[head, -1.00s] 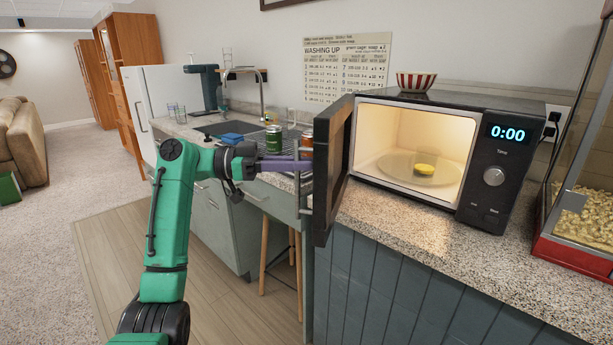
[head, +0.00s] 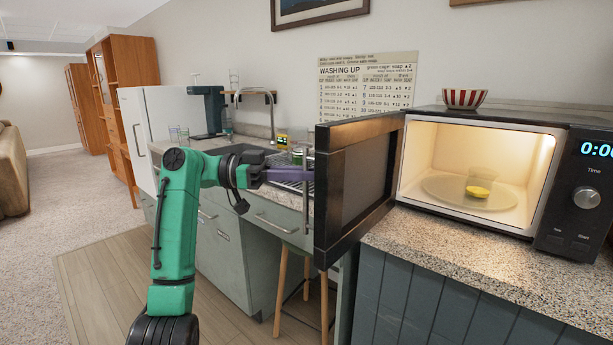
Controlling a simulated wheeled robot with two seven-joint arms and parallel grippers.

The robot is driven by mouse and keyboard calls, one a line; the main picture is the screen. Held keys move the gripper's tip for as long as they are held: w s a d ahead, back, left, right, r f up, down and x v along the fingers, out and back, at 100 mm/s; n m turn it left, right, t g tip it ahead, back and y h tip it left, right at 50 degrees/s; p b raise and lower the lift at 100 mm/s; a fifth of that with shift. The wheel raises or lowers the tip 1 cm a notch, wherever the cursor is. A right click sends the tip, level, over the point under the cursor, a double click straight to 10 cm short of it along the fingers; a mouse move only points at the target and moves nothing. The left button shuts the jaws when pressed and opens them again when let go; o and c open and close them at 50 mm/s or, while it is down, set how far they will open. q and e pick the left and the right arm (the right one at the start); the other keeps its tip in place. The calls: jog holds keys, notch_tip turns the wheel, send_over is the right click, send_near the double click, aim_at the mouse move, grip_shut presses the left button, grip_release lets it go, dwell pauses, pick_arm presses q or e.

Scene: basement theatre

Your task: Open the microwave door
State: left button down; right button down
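The microwave (head: 562,195) stands on the counter at the right with its lit inside exposed. Its dark door (head: 362,185) is swung well open to the left, with its inner face toward me. The door's handle (head: 306,212) is a thin vertical grey bar on the door's far left side. My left gripper (head: 303,176), with purple fingers, is at this handle and looks closed around it; the fingertips are partly hidden at the door's edge. A yellow item (head: 478,191) sits on the glass plate (head: 445,190) inside. My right gripper is not in view.
A red-and-white striped bowl (head: 464,98) is on top of the microwave. Below and beyond the door are a wooden stool (head: 281,290), grey cabinets (head: 225,255) and a sink counter. The floor at the left (head: 100,290) is clear.

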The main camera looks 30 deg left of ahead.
pick_arm(q)
jog(key=c, duration=0.9)
grip_release()
jog(key=shift+a, duration=0.1)
jog(key=v, duration=1.4)
jog(key=shift+a, duration=0.15)
